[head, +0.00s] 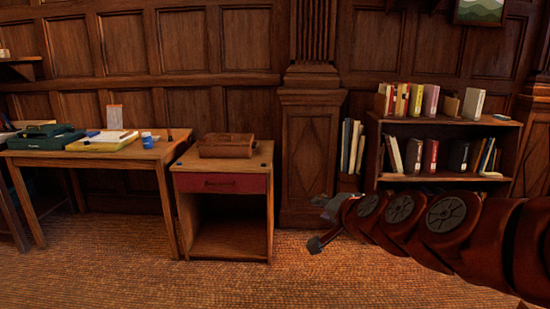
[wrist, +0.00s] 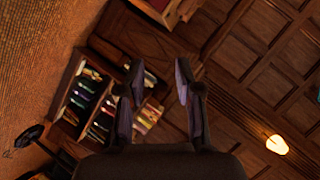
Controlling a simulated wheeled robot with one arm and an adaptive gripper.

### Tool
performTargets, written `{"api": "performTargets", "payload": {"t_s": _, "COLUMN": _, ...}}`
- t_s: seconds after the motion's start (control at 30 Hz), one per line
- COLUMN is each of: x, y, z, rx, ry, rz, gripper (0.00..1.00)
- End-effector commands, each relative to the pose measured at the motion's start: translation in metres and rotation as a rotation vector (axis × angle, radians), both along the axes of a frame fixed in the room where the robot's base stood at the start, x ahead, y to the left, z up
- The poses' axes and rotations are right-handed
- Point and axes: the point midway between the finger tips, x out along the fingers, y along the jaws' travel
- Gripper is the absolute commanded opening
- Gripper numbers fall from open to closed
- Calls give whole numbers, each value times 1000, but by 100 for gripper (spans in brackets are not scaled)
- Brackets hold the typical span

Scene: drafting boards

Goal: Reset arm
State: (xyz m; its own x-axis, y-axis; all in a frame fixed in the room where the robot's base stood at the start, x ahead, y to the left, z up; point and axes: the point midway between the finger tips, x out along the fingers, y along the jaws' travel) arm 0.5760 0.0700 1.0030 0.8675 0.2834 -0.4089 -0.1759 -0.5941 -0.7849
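My arm stretches in from the right edge of the head view, in front of the bookcase. My gripper (head: 326,208) is at its left end, and its fingers are small and dark there. In the wrist view my gripper (wrist: 158,75) shows two fingers spread apart with a clear gap between them. Nothing is held between them. The wrist view is tilted, with the bookcase (wrist: 78,68) and wood panelling beyond the fingers.
A small cabinet (head: 221,213) with a red drawer bears a brown case (head: 227,145). A desk (head: 150,155) with papers and a blue jar (head: 147,139) stands left. A bookcase (head: 445,124) stands right against the panelled wall. Carpet (head: 200,285) in front is clear.

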Motion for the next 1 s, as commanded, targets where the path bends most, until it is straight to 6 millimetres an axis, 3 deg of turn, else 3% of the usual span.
{"api": "performTargets", "payload": {"t_s": 0.03, "x": -18, "y": 10, "z": 10, "rx": -54, "ry": 40, "rz": 63, "gripper": 34}}
{"api": "performTargets", "payload": {"t_s": 0.17, "x": -69, "y": 28, "z": 1, "rx": -190, "ry": 166, "rz": 219, "gripper": 34}}
{"api": "performTargets", "payload": {"t_s": 0.33, "x": -145, "y": 27, "z": -16, "rx": -360, "ry": 364, "rz": 396, "gripper": 34}}
{"api": "performTargets", "payload": {"t_s": 0.47, "x": -207, "y": 10, "z": -23, "rx": -480, "ry": 531, "rz": 505, "gripper": 34}}
{"api": "performTargets", "payload": {"t_s": 0.7, "x": -323, "y": -39, "z": -18, "rx": -638, "ry": 866, "rz": 648, "gripper": 34}}
{"api": "performTargets", "payload": {"t_s": 0.83, "x": -363, "y": -59, "z": -11, "rx": -675, "ry": 990, "rz": 684, "gripper": 34}}
{"api": "performTargets", "payload": {"t_s": 1.0, "x": -385, "y": -70, "z": -8, "rx": -690, "ry": 1057, "rz": 701, "gripper": 34}}
